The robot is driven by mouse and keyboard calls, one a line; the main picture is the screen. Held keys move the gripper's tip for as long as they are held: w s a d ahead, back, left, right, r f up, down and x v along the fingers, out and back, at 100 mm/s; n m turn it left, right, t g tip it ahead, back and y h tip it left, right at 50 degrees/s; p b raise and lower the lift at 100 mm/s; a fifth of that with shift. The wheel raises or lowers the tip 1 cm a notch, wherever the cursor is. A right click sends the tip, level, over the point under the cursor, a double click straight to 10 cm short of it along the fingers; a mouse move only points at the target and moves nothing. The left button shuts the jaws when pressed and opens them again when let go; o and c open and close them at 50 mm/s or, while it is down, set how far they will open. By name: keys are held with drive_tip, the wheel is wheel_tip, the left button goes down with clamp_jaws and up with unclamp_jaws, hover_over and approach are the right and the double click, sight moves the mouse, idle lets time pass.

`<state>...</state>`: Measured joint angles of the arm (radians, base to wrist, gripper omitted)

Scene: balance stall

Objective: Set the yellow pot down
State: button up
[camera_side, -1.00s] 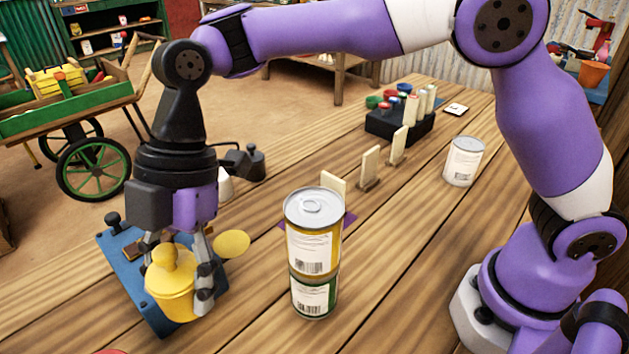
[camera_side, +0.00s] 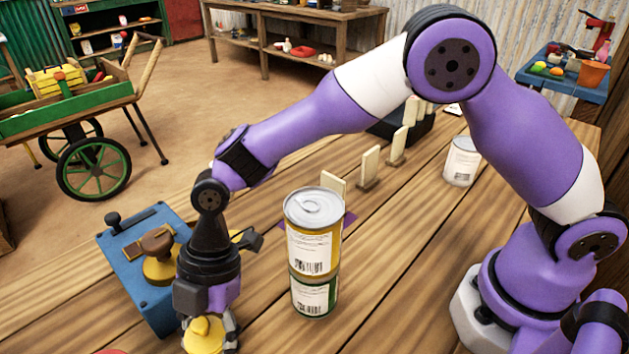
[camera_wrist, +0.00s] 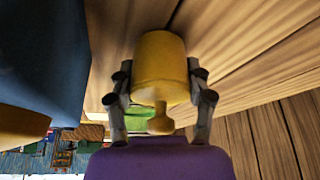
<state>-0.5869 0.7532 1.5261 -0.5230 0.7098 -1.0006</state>
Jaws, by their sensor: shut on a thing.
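The yellow pot (camera_side: 203,337) with a round knob is low at the front of the side view, just right of the blue balance base (camera_side: 125,265). My gripper (camera_side: 215,340) is shut on it. In the wrist view the pot (camera_wrist: 160,60) sits between the two fingers, its knob toward me and its far end toward the wooden table (camera_wrist: 225,60). I cannot tell whether its bottom touches the table. On the balance is a yellow pan (camera_side: 160,270) with a brown knobbed piece (camera_side: 157,242) on it.
Two stacked cans (camera_side: 313,250) stand to the right of my gripper. Cream upright tiles (camera_side: 398,145) and a pale can (camera_side: 461,162) are farther back. The blue base also shows at left in the wrist view (camera_wrist: 45,50). Bare wood lies right of the stacked cans.

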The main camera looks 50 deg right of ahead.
drive_tip(key=o, duration=1.4)
drive_tip(key=shift+f, duration=0.15)
drive_tip(key=shift+v, duration=6.2)
